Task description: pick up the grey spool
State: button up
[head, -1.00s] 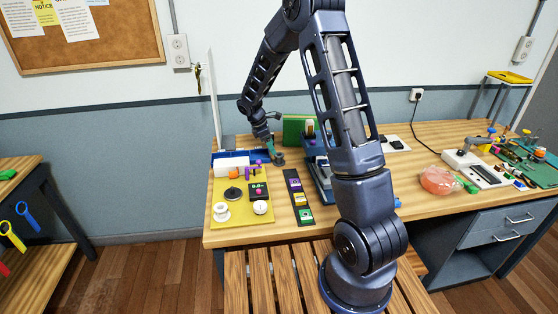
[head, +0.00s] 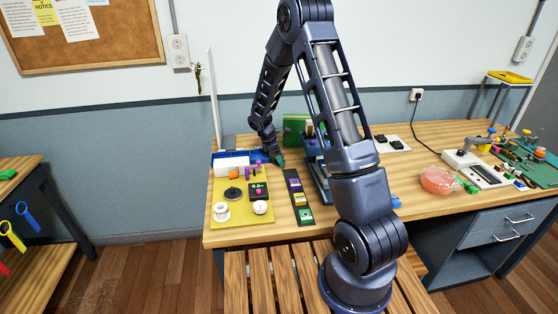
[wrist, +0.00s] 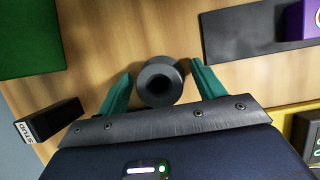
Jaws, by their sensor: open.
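The grey spool (wrist: 160,82) stands on the wooden table in the wrist view, its round end with a dark centre hole facing the camera. My gripper (wrist: 160,84) is open, with one green finger on the left and one on the right of the spool. The right finger is close to the spool's side; I cannot tell whether it touches. In the head view my gripper (head: 277,160) is low over the table, behind the yellow mat, and the spool is hidden or too small to tell.
A dark strip (head: 292,176) with coloured blocks lies to the right. In the wrist view a black labelled block (wrist: 52,120) is left and a green object (wrist: 28,40) upper left.

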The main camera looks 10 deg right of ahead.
jog(key=c, duration=0.8)
jog(key=shift+c, duration=0.2)
jog(key=shift+r, duration=0.15)
